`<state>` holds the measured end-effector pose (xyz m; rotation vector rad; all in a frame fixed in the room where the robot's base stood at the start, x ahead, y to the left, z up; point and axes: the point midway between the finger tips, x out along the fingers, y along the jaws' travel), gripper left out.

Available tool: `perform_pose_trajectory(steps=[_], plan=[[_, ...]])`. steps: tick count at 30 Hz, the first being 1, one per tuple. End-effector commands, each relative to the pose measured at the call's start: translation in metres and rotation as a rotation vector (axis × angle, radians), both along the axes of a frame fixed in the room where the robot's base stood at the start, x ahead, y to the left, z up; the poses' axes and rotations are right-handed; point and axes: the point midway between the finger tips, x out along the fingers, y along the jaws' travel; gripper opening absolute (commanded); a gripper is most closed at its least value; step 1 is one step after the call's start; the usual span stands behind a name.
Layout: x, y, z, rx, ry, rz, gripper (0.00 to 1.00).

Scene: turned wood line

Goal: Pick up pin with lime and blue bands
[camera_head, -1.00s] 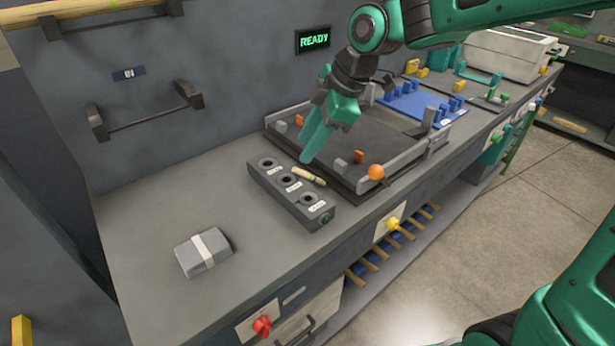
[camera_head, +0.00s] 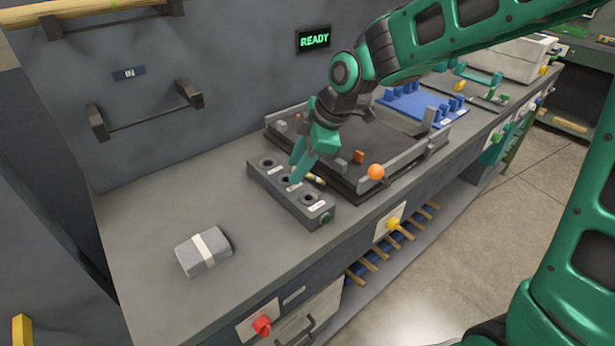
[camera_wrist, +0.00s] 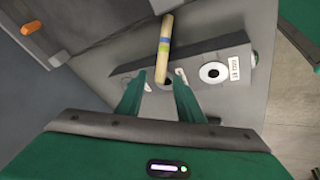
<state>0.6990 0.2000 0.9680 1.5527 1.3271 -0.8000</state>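The pin with lime and blue bands (camera_wrist: 164,47) is a pale wooden rod. In the wrist view it runs from the top middle down to between my fingertips, its near end overlapping the grey block. In the head view only part of the pin (camera_head: 316,179) shows beside the block, the rest hidden by my gripper. My gripper (camera_head: 296,176) points down over the grey block. In the wrist view my gripper (camera_wrist: 160,80) is open, with one green finger on each side of the pin's near end. I cannot tell whether the fingers touch it.
The grey block (camera_head: 320,215) has a row of labelled holes. Behind it is a dark tray (camera_head: 395,178) with raised grey walls, an orange ball (camera_head: 376,171) and small blocks. A grey strapped package (camera_head: 203,251) lies at the left front. The bench between package and block is clear.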

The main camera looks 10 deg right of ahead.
Motion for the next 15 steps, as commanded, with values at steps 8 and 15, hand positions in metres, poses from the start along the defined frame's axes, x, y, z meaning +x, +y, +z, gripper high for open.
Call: perform_pose_trajectory(steps=[8,15], plan=[[0.0,-0.0002,0.0003,0.0,0.0,0.0,0.0],[0.0,-0.0002,0.0004,0.0,0.0,0.0,0.0]])
